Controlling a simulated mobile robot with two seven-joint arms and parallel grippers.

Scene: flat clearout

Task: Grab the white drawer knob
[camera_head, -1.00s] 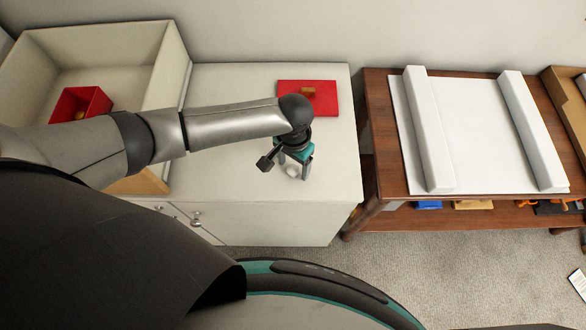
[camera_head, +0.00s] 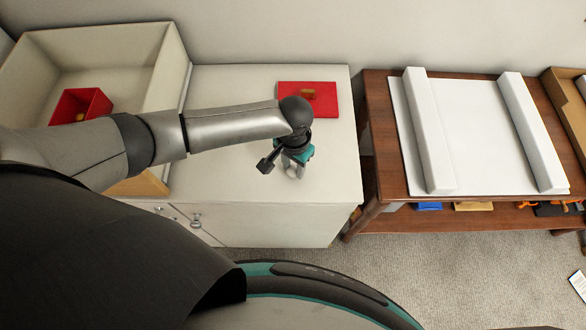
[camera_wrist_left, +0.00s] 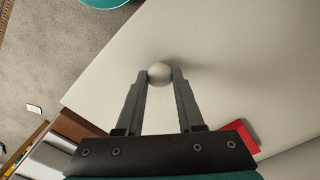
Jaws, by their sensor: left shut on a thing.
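The white drawer knob (camera_wrist_left: 160,73) is a small round ball on the pale cabinet top. In the left wrist view it sits between my left gripper's two fingertips (camera_wrist_left: 161,80), which touch it on both sides. In the head view my left gripper (camera_head: 293,171) points down at the cabinet top near its front, and the knob (camera_head: 291,173) is mostly hidden by the fingers. My left gripper is shut on the knob. My right gripper is not in view.
A red lid with a tan handle (camera_head: 322,97) lies behind the gripper on the cabinet top (camera_head: 235,185). A cream open box (camera_head: 110,45) stands at left with a red bin (camera_head: 95,101) inside. A wooden table (camera_head: 375,130) stands right, across a gap.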

